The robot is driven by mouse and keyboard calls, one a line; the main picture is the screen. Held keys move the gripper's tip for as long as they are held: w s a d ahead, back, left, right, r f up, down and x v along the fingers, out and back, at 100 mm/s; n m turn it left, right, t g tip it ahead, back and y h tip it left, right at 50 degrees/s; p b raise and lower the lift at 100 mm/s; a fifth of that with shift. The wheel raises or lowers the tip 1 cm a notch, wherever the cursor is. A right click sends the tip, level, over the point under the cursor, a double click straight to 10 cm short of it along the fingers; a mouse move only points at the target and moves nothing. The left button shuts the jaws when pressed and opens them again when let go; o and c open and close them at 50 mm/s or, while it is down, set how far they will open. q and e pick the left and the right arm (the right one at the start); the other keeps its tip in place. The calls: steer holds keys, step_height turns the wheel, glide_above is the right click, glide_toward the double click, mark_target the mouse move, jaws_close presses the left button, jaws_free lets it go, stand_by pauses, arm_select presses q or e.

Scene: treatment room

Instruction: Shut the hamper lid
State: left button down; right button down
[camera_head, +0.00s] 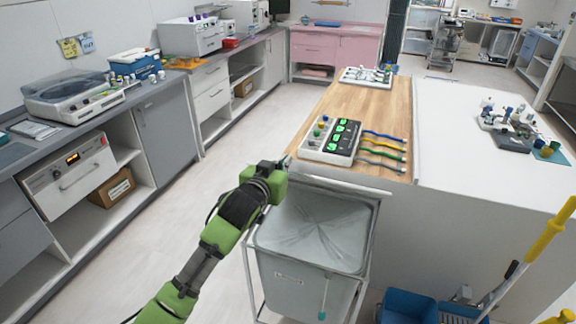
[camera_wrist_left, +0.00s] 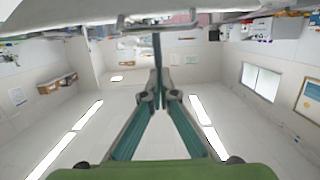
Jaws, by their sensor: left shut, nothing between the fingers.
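The hamper (camera_head: 300,280) is a grey bin in a white tube frame, in front of the near end of the wooden-topped counter. Its top shows a pale grey surface with radial creases. A thin white-edged part (camera_head: 335,187) stands along its far side, seen nearly edge-on; I cannot tell clearly whether this is the raised lid. My left gripper (camera_head: 287,161) is at the hamper's far left corner, near the counter's corner. It is shut and empty. In the left wrist view its fingers (camera_wrist_left: 157,42) meet at the tips, close to a pale edge above. My right gripper is out of view.
The wooden counter (camera_head: 372,105) carries a device with green displays (camera_head: 332,138) and coloured cables near the hamper. A blue bucket (camera_head: 408,306) and yellow-handled tools (camera_head: 548,228) stand at right. The floor (camera_head: 215,215) left of the hamper is clear.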

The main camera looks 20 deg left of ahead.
arm_select(q)
steer(key=w+f+p, duration=0.1)
steer(key=f, duration=0.1)
steer(key=w+f+p, duration=0.2)
steer(key=shift+w+f, duration=0.1)
steer(key=shift+f, duration=0.15)
steer(key=shift+w+d, duration=0.1)
stand_by(0.3)
steer(key=shift+f, duration=0.1)
